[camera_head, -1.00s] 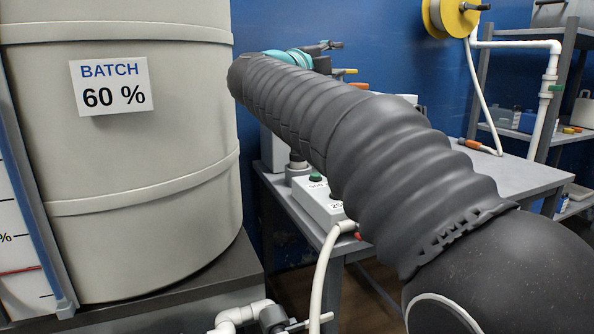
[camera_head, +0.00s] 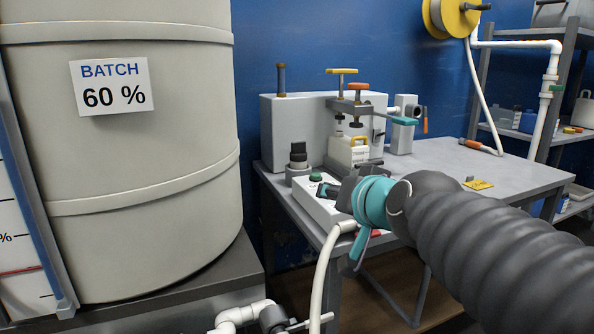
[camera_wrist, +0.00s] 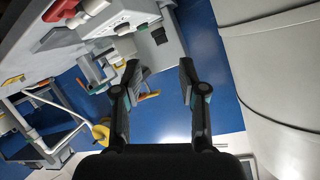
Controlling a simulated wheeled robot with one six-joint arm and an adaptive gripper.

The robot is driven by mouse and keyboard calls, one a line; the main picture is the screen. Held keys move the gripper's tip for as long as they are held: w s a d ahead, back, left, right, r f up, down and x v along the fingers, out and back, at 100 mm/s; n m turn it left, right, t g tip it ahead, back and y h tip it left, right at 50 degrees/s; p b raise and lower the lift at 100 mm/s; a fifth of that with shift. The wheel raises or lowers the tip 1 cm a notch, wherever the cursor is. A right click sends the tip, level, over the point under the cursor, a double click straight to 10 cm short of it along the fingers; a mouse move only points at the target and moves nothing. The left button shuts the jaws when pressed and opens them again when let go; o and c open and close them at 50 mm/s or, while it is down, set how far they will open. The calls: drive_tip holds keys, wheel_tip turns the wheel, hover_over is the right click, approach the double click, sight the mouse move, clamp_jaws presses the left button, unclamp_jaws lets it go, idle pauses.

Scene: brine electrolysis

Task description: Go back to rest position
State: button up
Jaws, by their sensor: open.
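My gripper (camera_wrist: 157,85) is open and empty in the wrist view, with its two dark fingers spread apart against the blue wall. In the head view my gripper (camera_head: 340,192) is at the end of my black-sleeved arm, beyond the teal wrist, in front of the control box (camera_head: 318,205) at the table's left edge. The fingers are small there and partly hidden by the wrist.
A large beige tank (camera_head: 140,170) labelled "BATCH 60 %" stands on the left. A grey table (camera_head: 450,165) carries a clamp apparatus (camera_head: 350,115) and a yellow tag (camera_head: 479,184). Shelves (camera_head: 560,140) and a yellow reel (camera_head: 455,17) are at the right.

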drive_tip(key=s+d+f+g+h, duration=0.2)
drive_tip(key=s+d+f+g, duration=0.1)
drive_tip(key=s+f, duration=0.6)
drive_tip(key=s+d+f+n+g+h, duration=0.1)
drive_tip(key=s+d+f+g, duration=0.3)
drive_tip(key=s+f, duration=0.5)
wheel_tip(320, 180, down, 3)
drive_tip(key=shift+s+d+r+n+g+h, duration=0.2)
drive_tip(key=shift+s+d+n+g+h, duration=0.15)
drive_tip(key=shift+d, duration=0.5)
drive_tip(key=shift+w, duration=0.1)
